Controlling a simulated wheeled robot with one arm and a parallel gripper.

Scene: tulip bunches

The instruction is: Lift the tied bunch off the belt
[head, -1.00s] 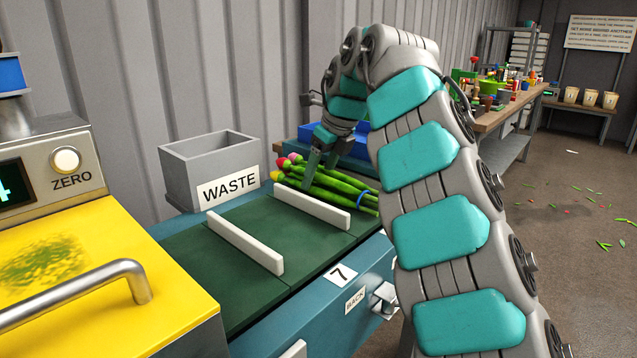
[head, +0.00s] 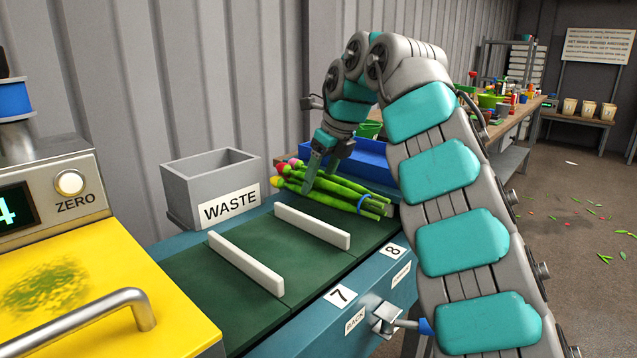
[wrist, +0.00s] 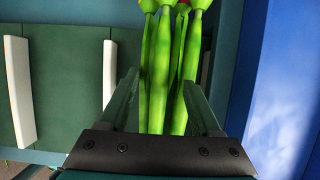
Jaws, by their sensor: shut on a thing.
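The tied bunch (head: 340,190) is green tulip stems with pink, red and yellow heads at the left and a blue band near the stem ends at the right. My gripper (head: 320,172) is shut on its stems from above, nearer the heads. In the wrist view the stems (wrist: 162,75) run between the two fingers of my gripper (wrist: 160,90). The bunch appears slightly raised over the green belt (head: 325,245), behind a white divider (head: 312,227). Any gap beneath it is hard to see.
A grey WASTE bin (head: 210,185) stands behind the belt. A blue tray (head: 365,160) lies close beyond the bunch, and its side shows at the right in the wrist view (wrist: 285,95). A second white divider (head: 245,262) stands on the belt nearer the yellow machine (head: 90,270).

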